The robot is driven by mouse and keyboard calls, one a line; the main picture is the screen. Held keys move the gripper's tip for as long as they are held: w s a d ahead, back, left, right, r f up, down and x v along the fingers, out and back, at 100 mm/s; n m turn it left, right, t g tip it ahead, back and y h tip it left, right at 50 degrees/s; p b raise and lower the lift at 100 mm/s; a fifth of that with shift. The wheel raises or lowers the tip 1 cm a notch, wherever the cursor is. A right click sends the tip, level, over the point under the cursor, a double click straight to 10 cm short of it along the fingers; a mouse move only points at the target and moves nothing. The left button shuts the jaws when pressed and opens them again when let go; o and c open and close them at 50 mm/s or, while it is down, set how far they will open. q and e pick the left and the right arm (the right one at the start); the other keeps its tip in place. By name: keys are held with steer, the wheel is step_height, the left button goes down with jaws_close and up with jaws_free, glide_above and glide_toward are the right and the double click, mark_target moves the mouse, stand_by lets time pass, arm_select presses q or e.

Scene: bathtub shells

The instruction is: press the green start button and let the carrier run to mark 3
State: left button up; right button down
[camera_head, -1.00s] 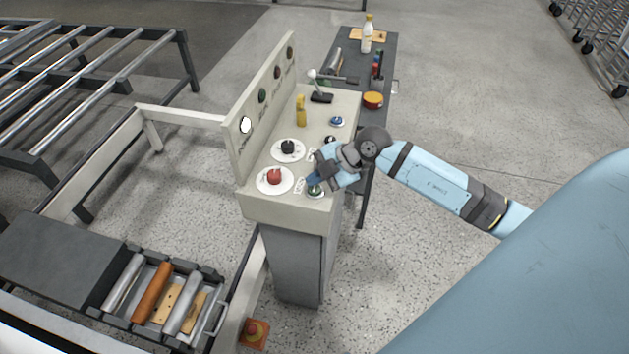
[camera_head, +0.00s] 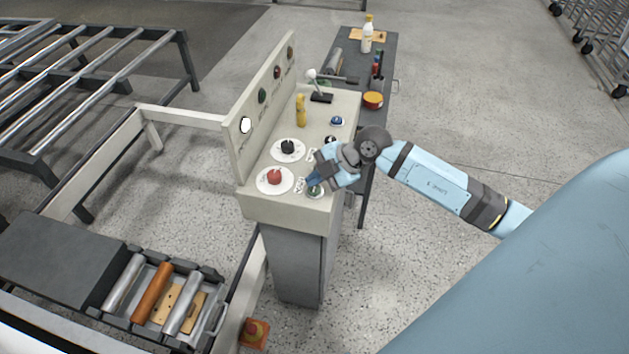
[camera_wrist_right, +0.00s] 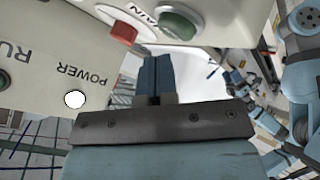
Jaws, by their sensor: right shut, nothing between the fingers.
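The cream control panel (camera_head: 257,207) holds the green button (camera_head: 315,192), close to a red knob (camera_head: 275,177) on a white dial. My right gripper (camera_head: 314,181) is shut and empty, its blue fingertips just above the green button and partly covering it. In the right wrist view the shut fingers (camera_wrist_right: 154,72) point toward the green button (camera_wrist_right: 180,23); whether they touch it I cannot tell. The white power lamp (camera_head: 245,125) looks lit. A tray with rollers (camera_head: 213,325) is at lower left; whether it is the carrier I cannot tell. My left gripper is not visible.
A black knob (camera_head: 288,147), blue button (camera_head: 337,121), yellow object (camera_head: 301,110) and small lever (camera_head: 313,75) are on the panel. A dark side table (camera_head: 350,46) with a bottle (camera_head: 367,35) stands behind. Roller conveyor is left.

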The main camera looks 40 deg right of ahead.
stand_by(0.7)
steer(key=shift+f, duration=0.4)
